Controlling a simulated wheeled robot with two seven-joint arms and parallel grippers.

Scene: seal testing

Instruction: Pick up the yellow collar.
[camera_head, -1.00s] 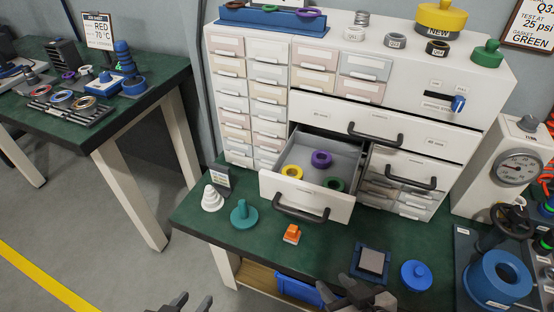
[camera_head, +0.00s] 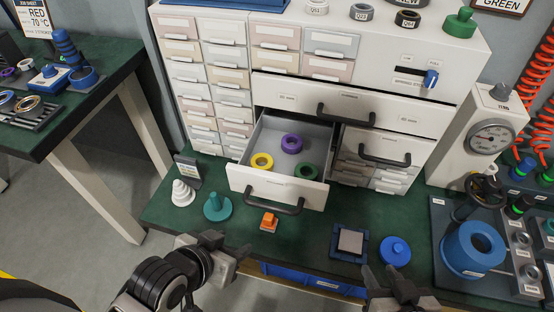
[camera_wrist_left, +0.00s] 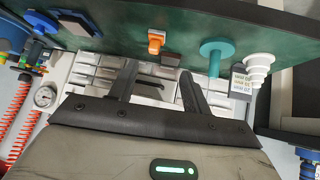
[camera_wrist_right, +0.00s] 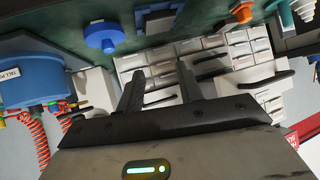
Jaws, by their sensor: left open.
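The yellow collar (camera_head: 262,161) is a small ring lying in the left front part of the open drawer (camera_head: 270,190). A purple ring (camera_head: 292,143) and a green ring (camera_head: 306,172) lie apart from it in the same drawer. My left gripper (camera_head: 228,246) is open and empty, in front of the bench edge and below the drawer; its spread fingers show in the left wrist view (camera_wrist_left: 158,82). My right gripper (camera_head: 390,278) is open and empty near the bench front at right; it also shows in the right wrist view (camera_wrist_right: 160,85). The collar cannot be made out in either wrist view.
An orange block (camera_head: 269,221), a teal peg stand (camera_head: 217,206) and a white stepped cone (camera_head: 182,193) stand before the drawer. A dark square pad (camera_head: 349,243) and a blue knobbed disc (camera_head: 395,251) lie to the right. A black handle (camera_head: 274,204) juts from the drawer front.

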